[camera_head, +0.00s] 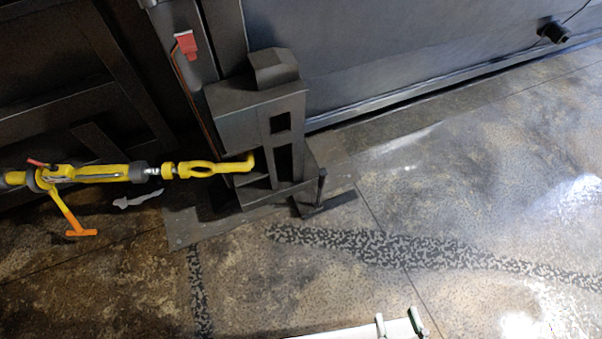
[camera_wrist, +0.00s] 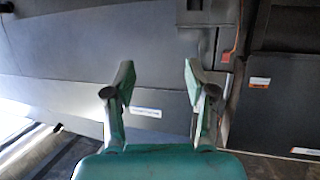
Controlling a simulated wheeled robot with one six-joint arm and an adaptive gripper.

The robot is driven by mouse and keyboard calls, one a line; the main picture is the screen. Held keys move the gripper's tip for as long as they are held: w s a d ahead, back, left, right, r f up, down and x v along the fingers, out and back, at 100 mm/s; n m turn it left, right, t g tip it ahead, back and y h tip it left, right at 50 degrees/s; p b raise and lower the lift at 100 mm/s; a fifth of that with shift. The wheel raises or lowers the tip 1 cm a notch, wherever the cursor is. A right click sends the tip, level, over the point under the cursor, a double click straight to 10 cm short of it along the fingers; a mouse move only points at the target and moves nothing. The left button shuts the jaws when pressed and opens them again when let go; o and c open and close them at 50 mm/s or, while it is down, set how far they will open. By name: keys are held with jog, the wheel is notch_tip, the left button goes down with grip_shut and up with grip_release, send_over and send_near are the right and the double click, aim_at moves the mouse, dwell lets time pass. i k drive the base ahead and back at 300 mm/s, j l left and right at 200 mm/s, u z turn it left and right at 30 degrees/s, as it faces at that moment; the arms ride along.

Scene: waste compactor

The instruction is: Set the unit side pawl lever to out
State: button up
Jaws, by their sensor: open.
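A yellow ratchet turnbuckle (camera_head: 100,173) runs across the left of the head view. Its hooked end (camera_head: 240,165) reaches a dark metal bracket. A handle with an orange grip (camera_head: 82,232) hangs down from the ratchet. A small red lever (camera_head: 37,162) stands out at the top of the ratchet housing; it may be the pawl lever, but I cannot tell its setting. My gripper (camera_wrist: 157,90) is open and empty in the wrist view, facing a grey panel (camera_wrist: 60,60). The turnbuckle does not show in the wrist view.
The dark bracket (camera_head: 230,105) stands on a floor plate beside the grey wall (camera_head: 370,40). A red part (camera_head: 187,43) with a red line hangs above it. A dark device (camera_head: 553,32) with a cable is at top right. The floor at right is open.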

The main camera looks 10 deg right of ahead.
aim_at(54, 167)
jog(key=u, duration=0.65)
jog(key=i+j+u, duration=0.2)
jog(key=i+u, duration=0.65)
jog(key=i, duration=0.6)
jog(key=i+l+u, duration=0.1)
jog(key=i, duration=0.3)
jog(key=i+l+u, duration=0.1)
jog(key=i+l, duration=0.25)
